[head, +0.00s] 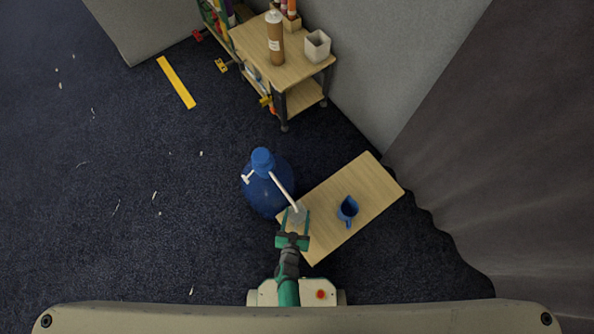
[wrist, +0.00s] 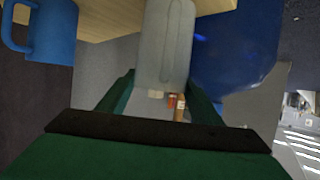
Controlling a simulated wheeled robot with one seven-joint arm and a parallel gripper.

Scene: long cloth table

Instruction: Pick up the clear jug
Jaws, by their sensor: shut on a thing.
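The clear jug (head: 296,216) is a small, pale, see-through vessel near the left corner of a low wooden table (head: 325,230). My gripper (head: 294,226) is shut on it, with a green finger on either side.
A big blue bottle with a white-spouted pump (head: 262,200) stands on the floor just left of the table. A wooden cart (head: 283,62) with bottles is farther back. Grey cloth (head: 500,150) hangs at right.

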